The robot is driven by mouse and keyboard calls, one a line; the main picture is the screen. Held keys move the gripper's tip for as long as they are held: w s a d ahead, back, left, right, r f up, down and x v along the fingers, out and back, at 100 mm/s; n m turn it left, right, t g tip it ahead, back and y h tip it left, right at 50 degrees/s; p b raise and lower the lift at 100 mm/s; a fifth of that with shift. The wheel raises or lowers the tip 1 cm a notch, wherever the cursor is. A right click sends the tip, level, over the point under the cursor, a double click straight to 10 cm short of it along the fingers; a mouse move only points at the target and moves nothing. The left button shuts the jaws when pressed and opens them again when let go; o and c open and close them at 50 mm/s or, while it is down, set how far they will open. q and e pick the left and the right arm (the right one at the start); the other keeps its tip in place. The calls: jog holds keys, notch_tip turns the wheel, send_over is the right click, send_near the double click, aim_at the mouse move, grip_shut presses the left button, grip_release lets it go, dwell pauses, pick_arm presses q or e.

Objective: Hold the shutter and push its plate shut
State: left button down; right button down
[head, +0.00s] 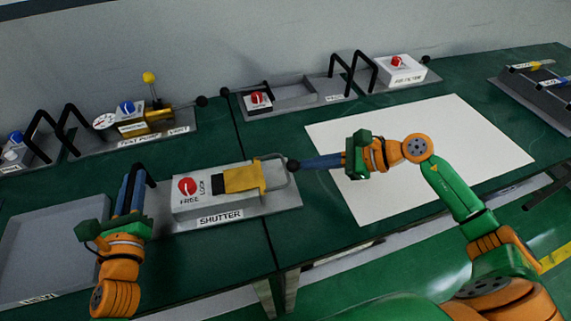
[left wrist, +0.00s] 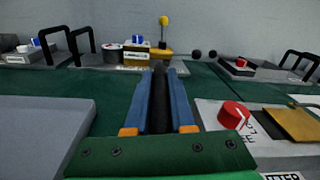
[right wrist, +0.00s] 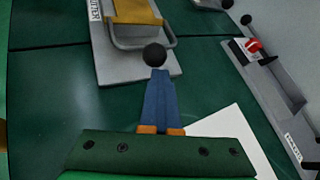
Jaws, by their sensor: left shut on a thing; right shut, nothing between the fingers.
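The shutter (head: 183,207) is a light grey unit on a grey base, with a red knob (head: 187,186) marked FREE and LOCK. Its yellow plate (head: 243,178) lies on the right part, with a dark gap left of it and a wire frame ending in a black ball (head: 293,165). My left gripper (head: 133,185) is shut on the black handle (head: 143,168) at the shutter's left end; the handle also shows between the blue fingers in the left wrist view (left wrist: 159,105). My right gripper (head: 305,163) is shut and empty, its fingertips at the ball (right wrist: 154,55); contact is hard to tell.
A grey tray (head: 50,250) lies left of the shutter. Behind stand the test pump (head: 150,118), a unit with a red knob (head: 258,100) and the air filter (head: 400,70). A white sheet (head: 470,150) covers the bench at the right.

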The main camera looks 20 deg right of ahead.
aim_at(299, 167)
jog(key=shift+a, duration=1.55)
jog(key=shift+d+r, duration=1.25)
jog(key=shift+r, duration=0.25)
